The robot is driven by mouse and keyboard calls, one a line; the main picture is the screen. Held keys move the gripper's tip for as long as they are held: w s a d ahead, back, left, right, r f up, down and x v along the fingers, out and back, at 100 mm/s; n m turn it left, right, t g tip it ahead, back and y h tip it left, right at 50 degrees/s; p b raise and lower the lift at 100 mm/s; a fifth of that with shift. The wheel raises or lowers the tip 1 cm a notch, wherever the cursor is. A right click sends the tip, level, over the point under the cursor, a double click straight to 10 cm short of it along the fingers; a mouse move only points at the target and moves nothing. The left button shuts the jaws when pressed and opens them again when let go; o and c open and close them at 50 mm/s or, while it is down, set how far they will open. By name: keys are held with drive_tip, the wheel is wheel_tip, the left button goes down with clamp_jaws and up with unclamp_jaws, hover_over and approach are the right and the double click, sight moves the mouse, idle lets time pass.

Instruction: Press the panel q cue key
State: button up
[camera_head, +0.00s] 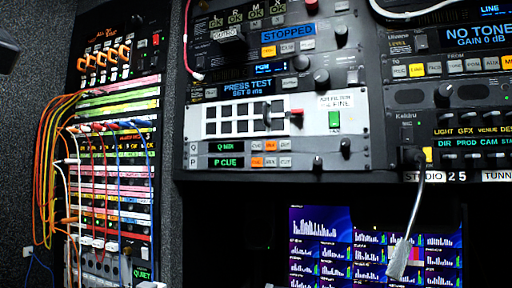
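Panel Q is the upper of two thin strips low on the middle rack, marked with a Q (193,147). Its small green-lettered display (226,147) seems to read Q MIN. Right of it is a row of small keys; the leftmost, a pale key (257,146), appears to be lettered CUE. An orange key (271,146) sits beside it. Just below is panel P (193,162), whose display (226,162) reads P CUE, with orange keys (257,162) and a pale one. Nothing covers these keys.
A grey cable (418,205) hangs at right before the screen (335,262). Patch cords (50,140) loop out at left. Open space lies below the middle rack.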

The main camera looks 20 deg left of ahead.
clamp_jaws()
idle(1.5)
